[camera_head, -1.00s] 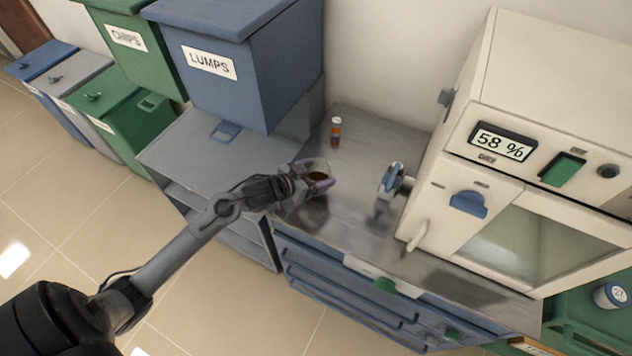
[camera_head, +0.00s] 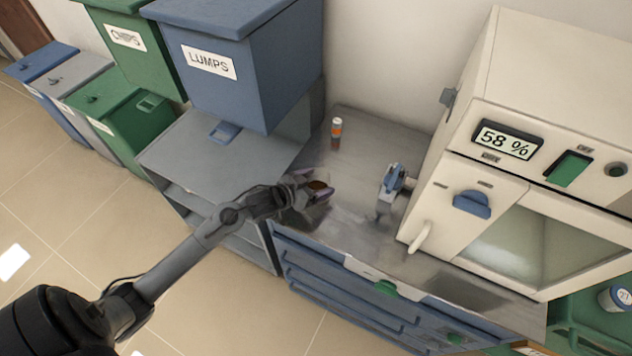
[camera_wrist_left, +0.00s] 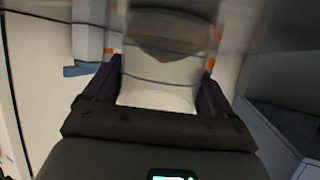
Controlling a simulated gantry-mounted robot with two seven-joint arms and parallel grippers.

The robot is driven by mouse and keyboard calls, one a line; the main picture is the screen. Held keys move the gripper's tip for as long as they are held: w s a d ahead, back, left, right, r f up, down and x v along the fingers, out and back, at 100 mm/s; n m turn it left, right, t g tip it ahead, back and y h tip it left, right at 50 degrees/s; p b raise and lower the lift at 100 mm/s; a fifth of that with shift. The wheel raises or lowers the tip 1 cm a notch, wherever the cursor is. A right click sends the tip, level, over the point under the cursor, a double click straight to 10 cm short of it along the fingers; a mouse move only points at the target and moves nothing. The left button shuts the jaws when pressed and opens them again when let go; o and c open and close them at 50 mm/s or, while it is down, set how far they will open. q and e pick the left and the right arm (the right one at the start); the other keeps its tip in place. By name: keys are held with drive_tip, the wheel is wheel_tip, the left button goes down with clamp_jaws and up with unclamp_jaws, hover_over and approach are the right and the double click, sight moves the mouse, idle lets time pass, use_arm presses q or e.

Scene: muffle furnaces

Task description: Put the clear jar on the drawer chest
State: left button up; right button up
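The clear jar (camera_head: 318,186) has dark brown contents and sits between the purple-grey fingers of my left gripper (camera_head: 316,192). In the left wrist view the jar (camera_wrist_left: 160,70) fills the space between both fingers, and they appear closed on its sides. The drawer chest (camera_head: 375,130) has a grey metal top and blue drawers. The jar is over the front left part of that top; whether its base touches is not clear. My right gripper is not in view.
A small orange-labelled bottle (camera_head: 336,132) stands at the chest's back. A blue-handled device (camera_head: 390,182) and a cream furnace (camera_head: 520,190) stand to the right. A blue LUMPS bin (camera_head: 250,80) is on the left. Bare top lies between bottle and device.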

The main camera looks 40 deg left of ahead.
use_arm(q)
drive_tip(key=shift+o, duration=1.1)
drive_tip(key=shift+r, duration=0.2)
drive_tip(key=p+v, duration=0.3)
drive_tip(key=v, duration=0.8)
drive_tip(key=s+d+f+g+y, duration=0.1)
drive_tip(key=s+d+f+g, duration=0.1)
drive_tip(key=s+d+g, duration=0.3)
drive_tip(key=s+d+f+g+y, duration=0.1)
drive_tip(key=s+d+g, duration=0.3)
drive_tip(key=s+d, duration=0.5)
drive_tip(key=s+f, duration=0.1)
drive_tip(key=s, duration=0.2)
drive_tip(key=shift+g, duration=0.4)
drive_tip(key=shift+d, duration=0.1)
